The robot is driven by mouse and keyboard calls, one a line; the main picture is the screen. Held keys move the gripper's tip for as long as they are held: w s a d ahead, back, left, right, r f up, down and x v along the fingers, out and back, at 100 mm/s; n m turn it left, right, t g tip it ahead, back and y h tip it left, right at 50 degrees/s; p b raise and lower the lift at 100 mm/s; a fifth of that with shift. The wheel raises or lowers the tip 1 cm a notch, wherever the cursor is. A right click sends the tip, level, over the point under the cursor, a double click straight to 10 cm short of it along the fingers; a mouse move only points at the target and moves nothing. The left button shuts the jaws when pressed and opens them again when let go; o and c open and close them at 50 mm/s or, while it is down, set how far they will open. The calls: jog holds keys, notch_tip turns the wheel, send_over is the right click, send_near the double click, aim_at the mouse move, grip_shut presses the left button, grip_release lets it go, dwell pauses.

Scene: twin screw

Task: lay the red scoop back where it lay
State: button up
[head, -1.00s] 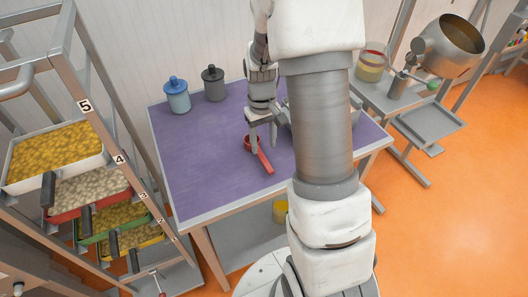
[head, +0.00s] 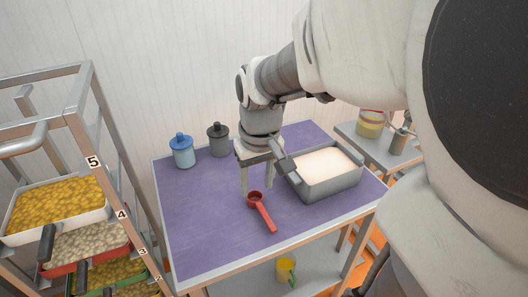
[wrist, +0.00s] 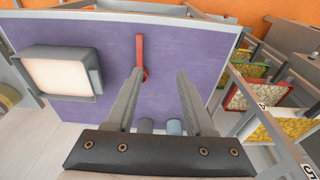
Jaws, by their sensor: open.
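The red scoop (head: 264,216) lies on the purple table top (head: 205,225), its bowl toward the wall and its handle toward the table's front edge. It also shows in the wrist view (wrist: 139,52), its bowl partly hidden by one finger. My gripper (head: 257,188) is open and points down just behind the scoop's bowl in the head view. In the wrist view my gripper (wrist: 160,74) has its two fingers wide apart with nothing between them. I cannot tell the exact height of the fingertips above the table.
A blue jar (head: 182,152) and a dark grey jar (head: 218,140) stand at the back left. A rack (head: 105,165) with filled trays stands left. The table's left front is clear.

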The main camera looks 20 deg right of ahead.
jog(key=s+a+r+t, duration=0.4)
jog(key=s+r, duration=0.2)
jog(key=s, duration=0.3)
jog(key=shift+s+a+r, duration=0.15)
jog(key=shift+s+r, duration=0.05)
jog(key=shift+r, duration=0.2)
jog(key=shift+s, duration=0.1)
